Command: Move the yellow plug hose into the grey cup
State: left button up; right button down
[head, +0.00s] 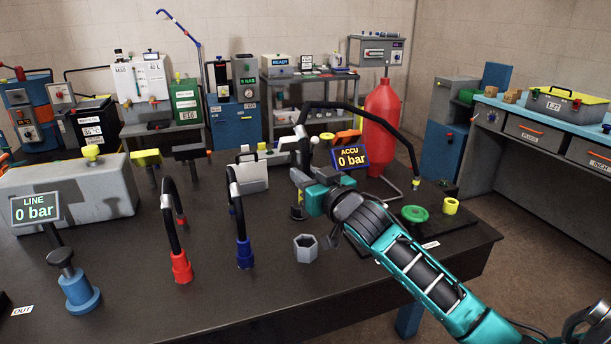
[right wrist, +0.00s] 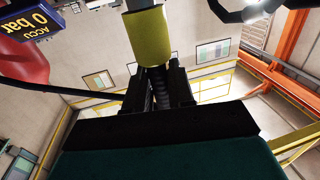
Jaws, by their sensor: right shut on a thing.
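My right gripper (head: 300,183) is shut on the yellow plug (head: 299,197) and holds it above the dark table. The plug's dark end (head: 298,212) points down. In the head view the grey cup (head: 305,248) is open at the top, below and slightly right of the plug, apart from it. The plug's join with its hose is largely hidden by my gripper. My left gripper is not in view.
A red-based hose (head: 181,266) and a blue-based hose (head: 244,252) stand left of the cup. A black hose (head: 345,104) arches behind my right arm.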

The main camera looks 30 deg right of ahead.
jog(key=shift+r, duration=0.1)
jog(key=shift+f+b, duration=1.55)
jog(key=shift+f, duration=1.4)
jog(key=shift+p, duration=0.35)
jog(key=shift+p, duration=0.6)
jog(key=shift+f+b, duration=0.6)
jog(key=shift+f, duration=0.3)
jog(key=shift+f+b, duration=1.2)
jog(key=shift+f, duration=0.8)
